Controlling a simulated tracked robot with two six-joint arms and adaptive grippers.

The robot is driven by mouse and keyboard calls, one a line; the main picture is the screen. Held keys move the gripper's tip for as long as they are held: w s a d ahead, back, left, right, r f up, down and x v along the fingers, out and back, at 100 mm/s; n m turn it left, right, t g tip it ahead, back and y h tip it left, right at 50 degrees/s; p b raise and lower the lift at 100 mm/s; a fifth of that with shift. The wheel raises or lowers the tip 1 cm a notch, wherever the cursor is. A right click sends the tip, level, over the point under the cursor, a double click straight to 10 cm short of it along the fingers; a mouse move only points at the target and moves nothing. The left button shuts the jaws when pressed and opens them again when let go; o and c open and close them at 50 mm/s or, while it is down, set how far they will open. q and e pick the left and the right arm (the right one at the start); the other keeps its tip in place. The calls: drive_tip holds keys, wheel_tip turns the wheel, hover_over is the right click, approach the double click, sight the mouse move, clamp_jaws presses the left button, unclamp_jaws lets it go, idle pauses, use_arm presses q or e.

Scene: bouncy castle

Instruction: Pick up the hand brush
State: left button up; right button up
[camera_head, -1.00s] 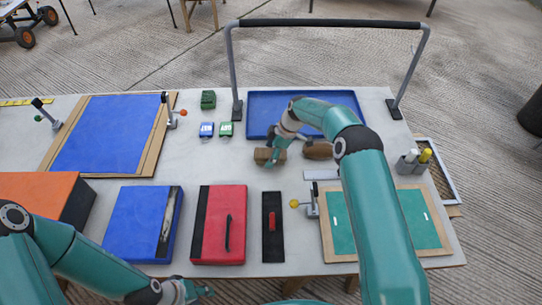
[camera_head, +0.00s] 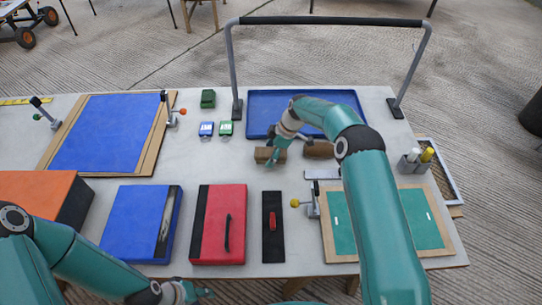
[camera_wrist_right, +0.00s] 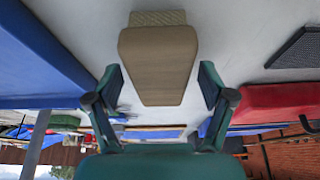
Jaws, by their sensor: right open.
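The hand brush, as far as I can tell, is the brown block-like thing (camera_head: 263,154) on the table in front of the blue tray; its other parts are partly hidden by my right gripper. In the right wrist view its smooth tan body (camera_wrist_right: 158,62) lies between the fingers, with a lighter textured strip at the upper end. My right gripper (camera_head: 277,160) is over it, open, one finger on each side, with gaps visible in the wrist view (camera_wrist_right: 160,95). My left gripper (camera_head: 195,292) is low at the front edge, away from the brush; its fingers are unclear.
A second brown piece (camera_head: 319,150) is just right of my right gripper. The blue tray (camera_head: 262,97) and a tall grey frame (camera_head: 232,65) stand behind. A red box (camera_head: 207,225), a black strip (camera_head: 272,245) and a clamp (camera_head: 310,200) are nearer.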

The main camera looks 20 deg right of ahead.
idle(0.5)
drive_tip(key=c, duration=1.3)
